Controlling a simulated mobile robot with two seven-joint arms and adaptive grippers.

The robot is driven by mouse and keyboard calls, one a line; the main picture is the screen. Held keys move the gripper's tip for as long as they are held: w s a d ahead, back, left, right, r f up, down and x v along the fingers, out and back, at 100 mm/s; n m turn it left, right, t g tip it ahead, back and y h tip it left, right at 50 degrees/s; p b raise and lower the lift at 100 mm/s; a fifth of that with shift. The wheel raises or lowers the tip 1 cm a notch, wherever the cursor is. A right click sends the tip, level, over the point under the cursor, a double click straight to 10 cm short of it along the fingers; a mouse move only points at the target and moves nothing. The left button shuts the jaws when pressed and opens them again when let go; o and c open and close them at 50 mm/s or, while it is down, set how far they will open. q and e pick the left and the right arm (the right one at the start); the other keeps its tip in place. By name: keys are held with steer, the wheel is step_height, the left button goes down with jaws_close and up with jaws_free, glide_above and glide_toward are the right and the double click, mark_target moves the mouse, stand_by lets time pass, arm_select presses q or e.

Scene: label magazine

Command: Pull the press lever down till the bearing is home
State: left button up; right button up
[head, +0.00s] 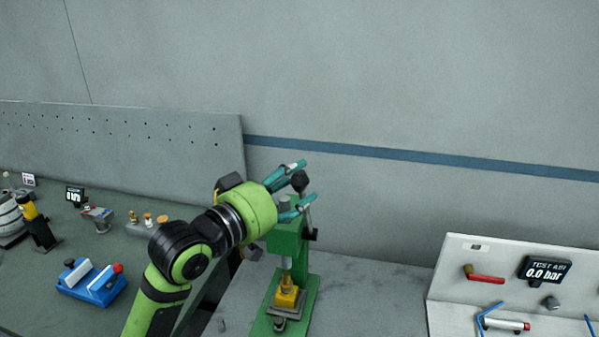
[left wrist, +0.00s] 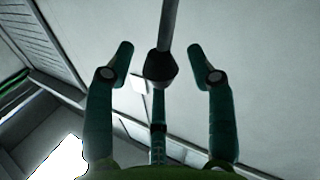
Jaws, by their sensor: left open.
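The green press (head: 287,243) stands on the bench in the middle of the head view. Its lever (head: 308,216) rises at its right side and ends in a dark knob (head: 299,181). My left gripper (head: 307,180) is open, with its teal fingers on either side of the knob. In the left wrist view the knob (left wrist: 160,67) lies between the two fingers, with a gap on each side. A yellow block (head: 287,298) sits on the press base under the ram. I cannot make out the bearing clearly. My right gripper is not in view.
A panel with a 0.0 bar display (head: 544,270) stands at the right. A blue fixture (head: 91,283) and several small parts are on the dark bench at the left. The grey bench top (head: 375,300) right of the press is clear. A wall stands behind.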

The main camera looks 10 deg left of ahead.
arm_select(q)
steer(key=shift+x, duration=0.85)
jaws_close()
steer(key=shift+f, duration=0.15)
